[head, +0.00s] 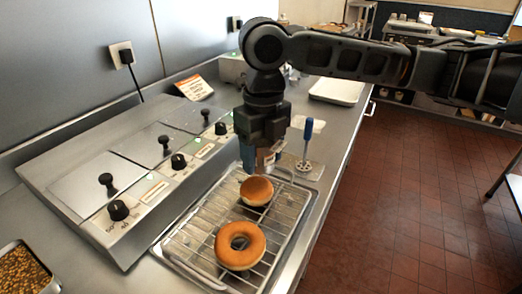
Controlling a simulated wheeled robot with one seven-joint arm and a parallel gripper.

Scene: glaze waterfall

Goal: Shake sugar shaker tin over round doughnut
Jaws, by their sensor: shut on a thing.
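My gripper (262,160) points down at the far end of the wire rack, just above and behind the round doughnut. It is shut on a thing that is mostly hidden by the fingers. A small brownish and pale part shows between them; I take it to be the sugar shaker tin (267,158), but its shape and tilt cannot be told. The round doughnut (256,190) is golden brown with a pale side, has no visible hole, and lies on the rack. A ring doughnut (240,246) with a hole lies nearer.
The wire rack (190,241) sits in a metal tray. Left is a steel unit with lids, black knobs (118,210) and handles. A blue-handled tool (307,140) stands behind right. A pan of brown bits (22,272) is at lower left. A white tray (337,91) lies farther back.

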